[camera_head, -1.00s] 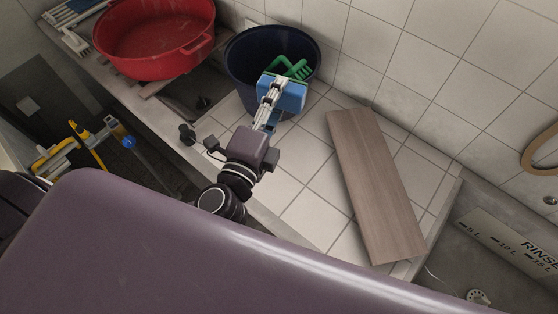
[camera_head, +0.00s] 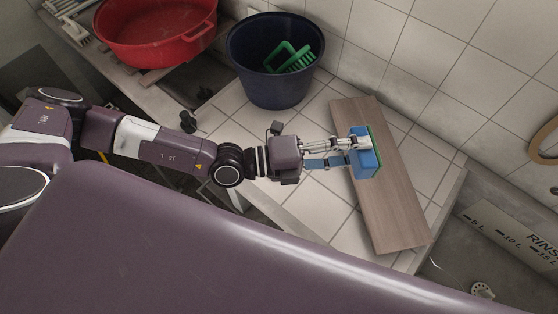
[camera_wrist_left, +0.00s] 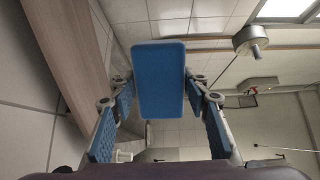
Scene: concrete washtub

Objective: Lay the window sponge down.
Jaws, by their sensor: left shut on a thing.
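The window sponge (camera_head: 362,158) is a blue block with a thin green edge. My left gripper (camera_head: 350,150) is shut on it, coming in from the left in the head view. The sponge appears over the middle of the wooden board (camera_head: 385,215); I cannot tell whether it touches it. In the left wrist view the blue face of the sponge (camera_wrist_left: 160,80) is between the fingertips, and the board (camera_wrist_left: 68,45) runs along the left side. My right gripper is not in view.
A dark blue bucket (camera_head: 252,85) with a green brush (camera_head: 290,58) in it stands behind on the tiled ledge. A red tub (camera_head: 155,55) is at the back left. Bare tiles (camera_head: 310,205) lie left of the board. A sink with litre marks (camera_head: 505,240) is at the right.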

